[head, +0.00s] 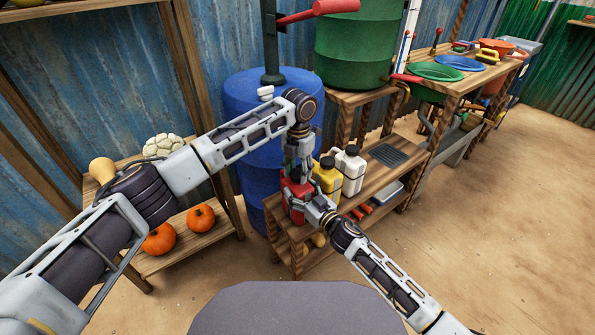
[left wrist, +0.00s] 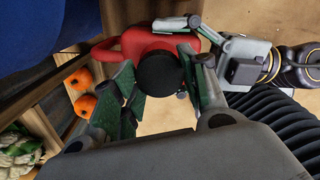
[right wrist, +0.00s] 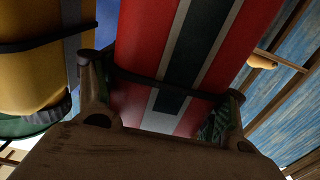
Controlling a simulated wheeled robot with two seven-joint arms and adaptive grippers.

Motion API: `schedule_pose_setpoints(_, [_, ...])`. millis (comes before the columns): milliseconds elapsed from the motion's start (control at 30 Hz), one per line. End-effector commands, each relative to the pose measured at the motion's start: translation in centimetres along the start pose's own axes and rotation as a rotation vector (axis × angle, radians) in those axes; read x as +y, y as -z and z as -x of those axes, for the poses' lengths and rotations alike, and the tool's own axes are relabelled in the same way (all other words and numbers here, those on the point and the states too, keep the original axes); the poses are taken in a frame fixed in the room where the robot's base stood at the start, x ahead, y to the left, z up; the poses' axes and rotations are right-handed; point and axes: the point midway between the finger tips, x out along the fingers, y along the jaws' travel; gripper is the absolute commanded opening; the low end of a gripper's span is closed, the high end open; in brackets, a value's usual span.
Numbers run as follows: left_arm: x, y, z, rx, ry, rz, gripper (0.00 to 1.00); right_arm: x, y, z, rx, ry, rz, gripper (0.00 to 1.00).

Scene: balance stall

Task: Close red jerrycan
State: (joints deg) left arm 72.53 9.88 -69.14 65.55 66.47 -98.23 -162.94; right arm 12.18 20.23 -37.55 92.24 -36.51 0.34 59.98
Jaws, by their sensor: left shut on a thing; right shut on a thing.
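The red jerrycan (head: 292,202) stands on the wooden bench by the blue barrel, partly hidden by my grippers. My right gripper (head: 308,203) is shut around its body; the right wrist view shows the striped red side (right wrist: 140,50) between the fingers (right wrist: 163,85). My left gripper (head: 298,172) points down from above at the can's top. In the left wrist view its fingers (left wrist: 165,85) are shut around a round black cap (left wrist: 157,75), with the red top and handle (left wrist: 112,48) behind it. I cannot tell whether the cap is seated on the mouth.
A yellow jerrycan (head: 327,178) and a white jerrycan (head: 350,168) stand close to the right of the red one. A blue barrel (head: 250,95) is behind. A shelf with pumpkins (head: 201,217) and a cauliflower (head: 162,146) is at left. The floor at right is clear.

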Motion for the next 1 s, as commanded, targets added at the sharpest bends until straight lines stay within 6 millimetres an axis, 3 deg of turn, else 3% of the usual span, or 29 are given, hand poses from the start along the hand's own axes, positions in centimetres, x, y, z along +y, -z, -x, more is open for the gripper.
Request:
schedule_pose_setpoints(400, [-0.48,-0.03,0.21,-0.004,0.007,-0.197,0.34,-0.27,-0.10,-0.05,-0.001,0.004,0.002,0.04])
schedule_pose_setpoints(800, [-0.41,0.08,0.03,-0.001,0.012,-0.210,0.34,-0.35,-0.12,-0.04,-0.001,0.005,0.001,0.04])
schedule_pose_setpoints(833, [-0.40,0.08,0.03,-0.001,0.012,-0.210,0.47,-0.35,-0.13,-0.04,-0.001,0.005,0.000,0.04])
schedule_pose_setpoints(1000, [-0.26,0.08,0.01,-0.001,0.010,-0.207,0.65,-0.34,-0.13,-0.03,-0.001,0.005,0.000,0.04])
